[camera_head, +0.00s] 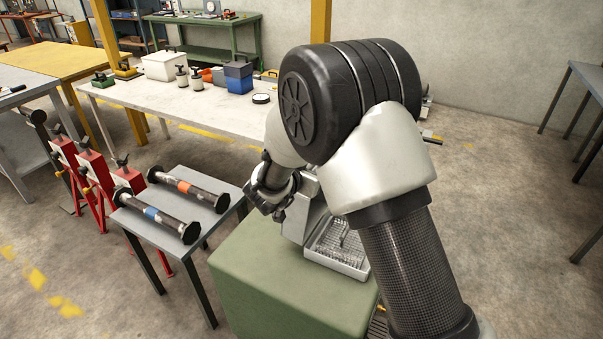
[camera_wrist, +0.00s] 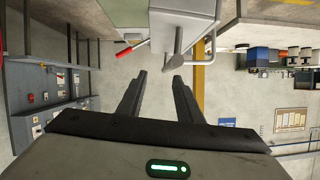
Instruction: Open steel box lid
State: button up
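A grey steel box (camera_head: 312,218) stands on the green cabinet (camera_head: 270,275) in the head view, partly hidden by my arm. I cannot tell there how its lid sits. In the wrist view a grey box-like body (camera_wrist: 184,22) is at the top, with a rod and round knob (camera_wrist: 177,61) hanging from it and a curved bar beside it. My gripper (camera_wrist: 158,76) is open and empty, its two dark fingers pointing towards that body, with the knob just beyond the right fingertip. In the head view my gripper (camera_head: 268,200) is just left of the box, its fingertips unclear.
A long white-topped table (camera_head: 200,110) is behind. A red-handled lever (camera_wrist: 125,52) shows in the wrist view.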

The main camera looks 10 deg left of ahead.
jog(key=v, duration=0.8)
